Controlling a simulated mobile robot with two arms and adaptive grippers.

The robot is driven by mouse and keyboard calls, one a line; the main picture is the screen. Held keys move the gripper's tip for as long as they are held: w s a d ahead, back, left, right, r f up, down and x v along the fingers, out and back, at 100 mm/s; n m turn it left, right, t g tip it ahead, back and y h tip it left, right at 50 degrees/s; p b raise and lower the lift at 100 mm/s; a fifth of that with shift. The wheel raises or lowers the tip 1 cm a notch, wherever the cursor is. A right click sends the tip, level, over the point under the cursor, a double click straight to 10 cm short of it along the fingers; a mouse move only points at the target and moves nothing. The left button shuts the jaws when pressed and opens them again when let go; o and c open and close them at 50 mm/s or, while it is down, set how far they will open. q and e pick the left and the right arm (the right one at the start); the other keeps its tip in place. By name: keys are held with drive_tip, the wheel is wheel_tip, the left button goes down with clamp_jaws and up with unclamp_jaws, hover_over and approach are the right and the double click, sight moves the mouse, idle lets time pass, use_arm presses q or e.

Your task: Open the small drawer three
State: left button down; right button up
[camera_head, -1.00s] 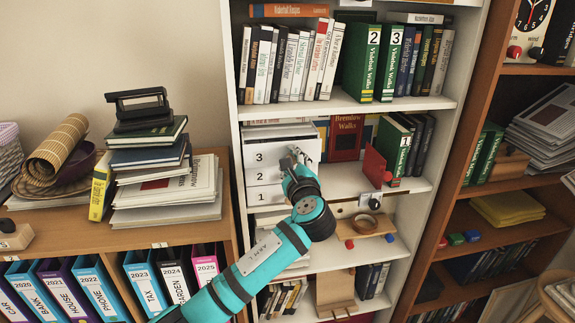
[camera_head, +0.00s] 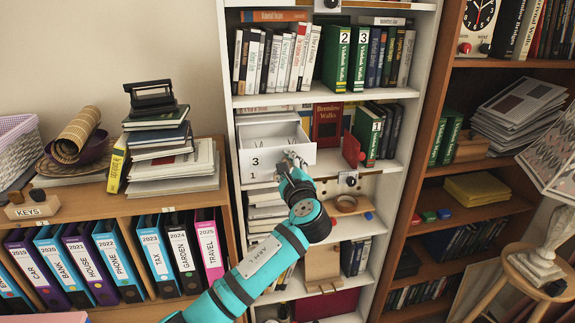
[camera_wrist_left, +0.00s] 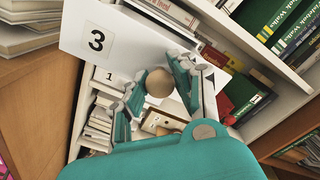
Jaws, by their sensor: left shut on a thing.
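Small drawer three (camera_head: 262,168) is a white drawer on the middle shelf of the white bookcase, its front marked "3". It stands pulled out, and its inside shows from above. Its white front also shows in the left wrist view (camera_wrist_left: 80,25), with a round tan knob (camera_wrist_left: 159,83). My left gripper (camera_head: 290,164) is at the right part of the drawer front. In the left wrist view its fingers (camera_wrist_left: 157,78) close around the knob from both sides. In the head view the gripper hides the knob. My right gripper is in neither view.
A red book (camera_head: 328,122) and green binders (camera_head: 367,130) stand right of the drawer. A wooden cabinet (camera_head: 85,206) with stacked books (camera_head: 160,150) is on the left.

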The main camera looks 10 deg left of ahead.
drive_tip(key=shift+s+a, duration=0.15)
use_arm(q)
drive_tip(key=c, duration=1.3)
unclamp_jaws()
drive_tip(key=shift+c, duration=0.2)
drive_tip(key=o, duration=0.3)
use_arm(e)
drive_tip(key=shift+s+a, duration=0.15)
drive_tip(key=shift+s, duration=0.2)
use_arm(q)
drive_tip(key=shift+s, duration=0.1)
drive_tip(key=shift+s+d, duration=0.15)
drive_tip(key=shift+s, duration=0.1)
drive_tip(key=v, duration=1.1)
drive_tip(key=shift+s, duration=0.2)
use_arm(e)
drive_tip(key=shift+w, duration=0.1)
